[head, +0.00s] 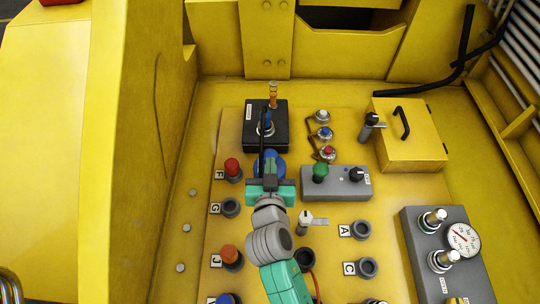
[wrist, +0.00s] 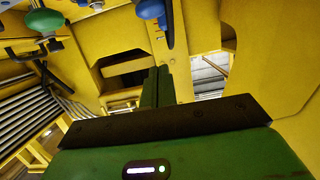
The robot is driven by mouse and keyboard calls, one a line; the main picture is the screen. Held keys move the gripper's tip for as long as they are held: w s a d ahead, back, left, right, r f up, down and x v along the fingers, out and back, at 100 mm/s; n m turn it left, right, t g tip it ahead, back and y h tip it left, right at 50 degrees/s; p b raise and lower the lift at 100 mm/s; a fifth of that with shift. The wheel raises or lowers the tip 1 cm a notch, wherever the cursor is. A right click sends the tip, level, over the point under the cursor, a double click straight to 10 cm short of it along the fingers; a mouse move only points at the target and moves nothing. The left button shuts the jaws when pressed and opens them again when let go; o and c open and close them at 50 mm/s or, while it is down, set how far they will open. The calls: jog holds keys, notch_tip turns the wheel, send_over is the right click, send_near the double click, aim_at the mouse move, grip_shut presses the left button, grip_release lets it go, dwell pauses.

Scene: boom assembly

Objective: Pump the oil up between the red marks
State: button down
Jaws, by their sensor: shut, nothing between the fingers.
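A black box (head: 253,136) stands on the yellow panel, with a round metal fitting on its top. A slim upright tube (head: 273,90), orange in its upper part and blue lower down, rises at the box. A blue round knob (head: 272,160) sits just in front of the box, partly hidden by my gripper. A blue knob (wrist: 150,8) also shows at the top of the wrist view. My gripper (head: 262,152) is shut and empty, with its dark fingers beside the knob. The fingers (wrist: 158,84) also show together in the wrist view.
Red button F (head: 232,168), dark socket G (head: 230,207) and orange-red button J (head: 230,255) line the left. A grey box with a green knob (head: 320,171) stands right of my gripper. Further right are a yellow handled box (head: 412,140) and a gauge (head: 463,240).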

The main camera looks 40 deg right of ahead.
aim_at(271, 150)
jog(key=w+d+f, duration=0.4)
jog(key=f, duration=0.1)
jog(key=shift+w, duration=0.15)
jog(key=shift+w+d+f, duration=0.1)
jog(key=shift+f, duration=0.1)
notch_tip(271, 150, down, 3)
jog(key=b, duration=0.4)
jog(key=shift+f, duration=0.15)
jog(key=s+a+r+p, duration=0.2)
jog(key=s+a+r, duration=0.4)
jog(key=s+r, duration=0.1)
jog(key=shift+a, duration=0.4)
